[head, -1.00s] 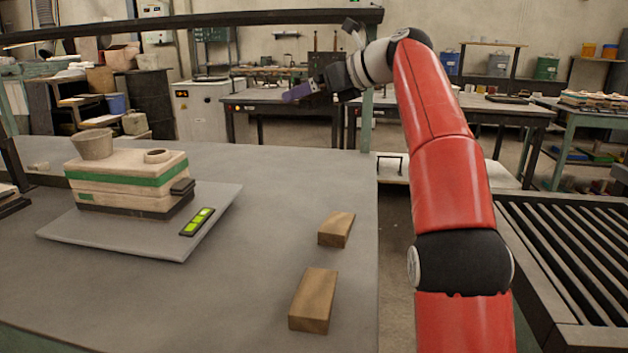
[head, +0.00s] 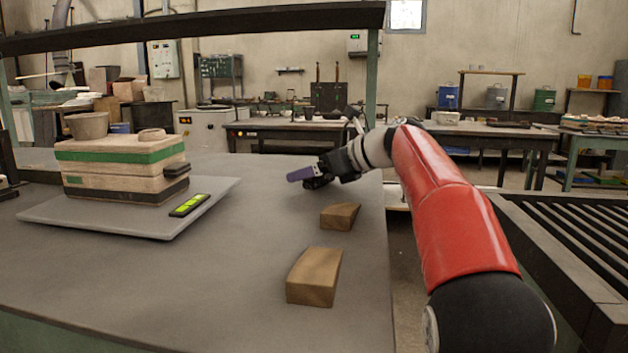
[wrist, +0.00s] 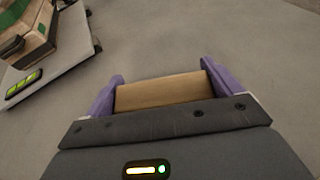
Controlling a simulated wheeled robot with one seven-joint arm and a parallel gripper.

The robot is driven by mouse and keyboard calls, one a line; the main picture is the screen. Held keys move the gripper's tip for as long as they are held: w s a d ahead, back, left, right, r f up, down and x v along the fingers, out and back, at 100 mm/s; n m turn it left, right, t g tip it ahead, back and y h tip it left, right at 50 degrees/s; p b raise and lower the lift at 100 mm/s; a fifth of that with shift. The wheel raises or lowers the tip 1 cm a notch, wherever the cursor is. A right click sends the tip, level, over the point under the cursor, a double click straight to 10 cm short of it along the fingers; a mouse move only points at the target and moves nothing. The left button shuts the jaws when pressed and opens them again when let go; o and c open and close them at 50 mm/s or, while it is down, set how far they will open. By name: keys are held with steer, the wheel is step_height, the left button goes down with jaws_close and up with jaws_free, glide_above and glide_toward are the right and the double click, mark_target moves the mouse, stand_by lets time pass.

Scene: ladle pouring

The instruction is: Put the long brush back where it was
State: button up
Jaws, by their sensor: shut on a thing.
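My gripper (head: 304,177) is over the far right part of the grey table (head: 230,270), with its purple fingers pointing left. In the wrist view my gripper (wrist: 161,78) is shut on a plain wooden piece (wrist: 160,92) that spans the gap between the fingers. I take this piece to be the long brush. Its bristles and full length are hidden, and the head view does not show it clearly. Two wooden wedge blocks, a far one (head: 340,216) and a near one (head: 314,276), stand apart on the table below my gripper.
A stacked mould box (head: 122,168) with a green band stands on a grey board (head: 110,221) at the left. A grey cup (head: 87,126) sits on it, and a green level (head: 189,205) lies beside it. A slatted roller bed (head: 570,245) is at the right. The table's middle is clear.

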steer(key=shift+f, duration=0.15)
steer(key=shift+f, duration=0.1)
steer(key=o, duration=1.3)
steer(key=shift+c, duration=0.2)
steer(key=shift+d+r, duration=0.15)
steer(key=shift+r, duration=0.15)
steer(key=p+v, duration=0.1)
steer(key=v, duration=1)
steer(key=shift+s+d+p, duration=0.2)
steer(key=shift+s+p, duration=0.05)
steer(key=shift+p, duration=0.15)
